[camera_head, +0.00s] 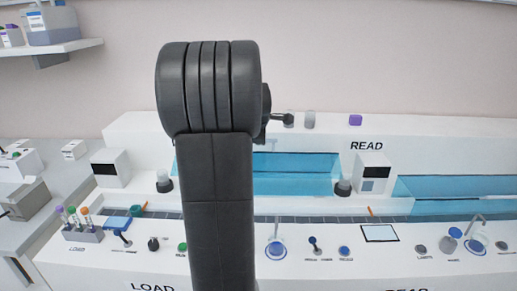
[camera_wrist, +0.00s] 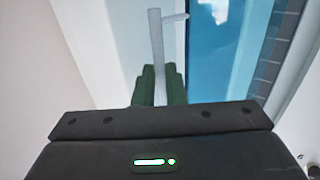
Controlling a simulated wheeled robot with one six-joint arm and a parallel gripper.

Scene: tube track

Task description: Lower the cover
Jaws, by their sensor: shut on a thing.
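The clear blue cover (camera_wrist: 222,70) fills the right of the wrist view. A pale grey handle bar (camera_wrist: 155,30) runs alongside its left edge, with a short stub reaching toward it. My gripper (camera_wrist: 160,72) has its green fingers closed on this bar, one on each side. In the head view a blue see-through panel (camera_head: 295,183) shows in the white machine, right of my arm. My arm hides its left part and my gripper there. I cannot tell how far the cover is raised.
The white machine's front deck (camera_head: 300,270) carries knobs, a small screen (camera_head: 380,233) and a rack of tubes (camera_head: 83,233). A second blue panel (camera_head: 460,188) lies at the right. White boxes (camera_head: 372,172) stand beside the panels. A wall shelf (camera_head: 50,47) is at upper left.

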